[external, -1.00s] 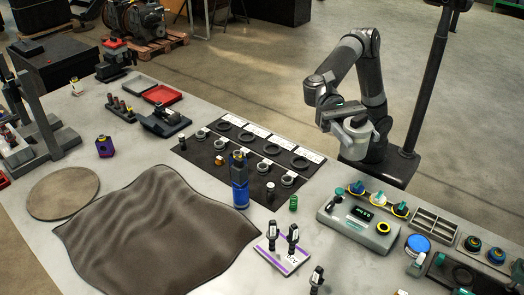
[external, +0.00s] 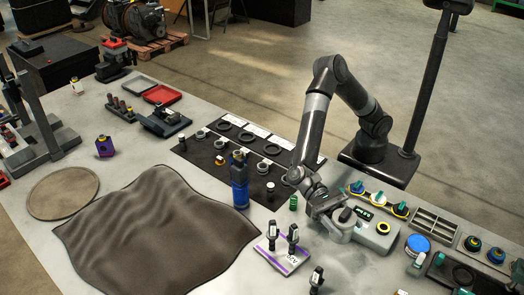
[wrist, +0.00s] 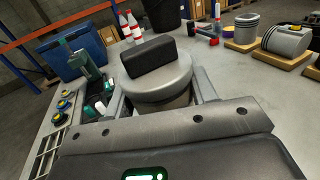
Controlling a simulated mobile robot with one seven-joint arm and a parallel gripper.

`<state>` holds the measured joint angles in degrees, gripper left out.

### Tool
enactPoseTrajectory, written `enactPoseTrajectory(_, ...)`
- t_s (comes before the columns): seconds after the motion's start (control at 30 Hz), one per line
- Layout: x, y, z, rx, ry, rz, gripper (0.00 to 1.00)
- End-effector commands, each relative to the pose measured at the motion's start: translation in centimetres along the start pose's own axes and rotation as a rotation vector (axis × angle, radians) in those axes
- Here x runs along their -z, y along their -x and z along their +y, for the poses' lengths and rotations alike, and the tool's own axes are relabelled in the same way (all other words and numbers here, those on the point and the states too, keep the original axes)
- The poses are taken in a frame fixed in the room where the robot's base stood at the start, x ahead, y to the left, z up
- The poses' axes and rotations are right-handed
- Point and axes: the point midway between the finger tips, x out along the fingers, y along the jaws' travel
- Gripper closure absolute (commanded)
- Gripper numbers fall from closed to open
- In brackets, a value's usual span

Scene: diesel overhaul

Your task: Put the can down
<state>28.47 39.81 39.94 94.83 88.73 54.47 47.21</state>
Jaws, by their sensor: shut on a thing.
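The can (wrist: 158,88) is a grey cylinder with a round lid and a black block-shaped handle on top. In the wrist view it sits between the two fingers of my gripper (wrist: 163,97), which is shut on its sides.
A green spring (external: 293,202), a blue bottle (external: 240,193) and a white card (external: 283,262) with black parts stand to the left. The bench front (external: 350,270) has some bare room.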

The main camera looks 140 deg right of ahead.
Motion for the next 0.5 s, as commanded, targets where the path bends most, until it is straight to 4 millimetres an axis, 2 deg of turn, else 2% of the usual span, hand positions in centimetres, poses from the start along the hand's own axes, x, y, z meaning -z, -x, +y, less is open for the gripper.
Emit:
enactPoseTrajectory(0.03,2.1,-0.1,0.0,-0.001,-0.008,-0.001,1.0)
enactPoseTrajectory(0.2,6.6,-0.1,0.0,-0.001,-0.004,-0.001,1.0)
enactPoseTrajectory(0.3,8.1,-0.1,0.0,-0.001,-0.002,-0.001,1.0)
enactPoseTrajectory(0.5,9.6,0.0,0.0,0.0,0.0,-0.001,1.0)
